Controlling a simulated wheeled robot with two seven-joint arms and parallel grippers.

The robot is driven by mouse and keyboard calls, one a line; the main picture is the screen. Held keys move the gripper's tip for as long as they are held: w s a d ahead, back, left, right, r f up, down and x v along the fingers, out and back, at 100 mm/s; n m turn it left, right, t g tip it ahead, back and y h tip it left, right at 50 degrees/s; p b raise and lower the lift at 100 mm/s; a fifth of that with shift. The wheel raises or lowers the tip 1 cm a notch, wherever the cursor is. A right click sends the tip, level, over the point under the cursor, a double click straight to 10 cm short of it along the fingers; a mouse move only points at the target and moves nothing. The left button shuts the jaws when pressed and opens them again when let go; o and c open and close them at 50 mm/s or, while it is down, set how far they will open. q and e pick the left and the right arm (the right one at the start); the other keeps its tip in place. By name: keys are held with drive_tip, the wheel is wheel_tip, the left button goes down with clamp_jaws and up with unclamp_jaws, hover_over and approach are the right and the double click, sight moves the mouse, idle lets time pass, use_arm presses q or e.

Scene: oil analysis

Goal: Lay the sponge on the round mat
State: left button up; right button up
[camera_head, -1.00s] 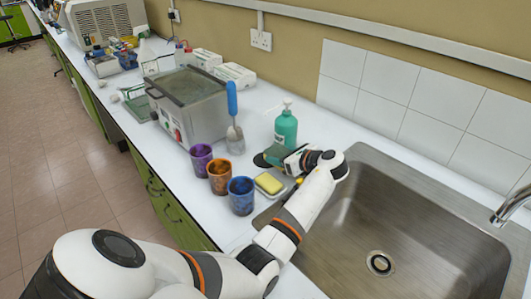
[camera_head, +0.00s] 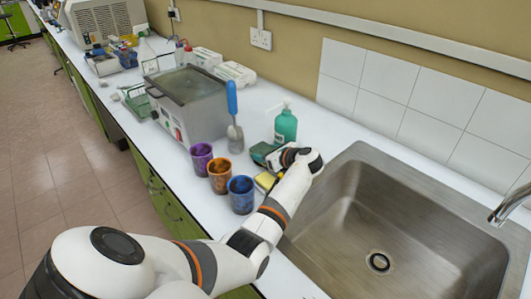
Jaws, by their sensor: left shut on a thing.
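My left gripper (camera_head: 284,157) is on the counter side of the sink, and its fingers are mostly hidden by its wrist. It is shut on a dark green sponge (camera_head: 262,150), which shows just beyond its left side. The dark round mat (camera_head: 257,161) is largely covered by the sponge and gripper. Whether the sponge touches the mat cannot be told. A yellow sponge-like block (camera_head: 265,180) lies nearer, partly hidden by my left arm. My right gripper is out of view.
Purple (camera_head: 201,158), orange-brown (camera_head: 219,175) and blue (camera_head: 241,195) cups stand left of the gripper. A green pump bottle (camera_head: 286,126) stands just behind it. A blue-handled tool (camera_head: 233,115) stands farther left. The steel sink (camera_head: 400,225) is open on the right.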

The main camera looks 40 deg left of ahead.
use_arm(q)
drive_tip(key=o, duration=0.7)
drive_tip(key=shift+f, duration=0.1)
drive_tip(key=shift+o, duration=0.2)
drive_tip(key=v, duration=1.2)
drive_tip(key=shift+r, duration=0.25)
drive_tip(key=shift+r, duration=0.1)
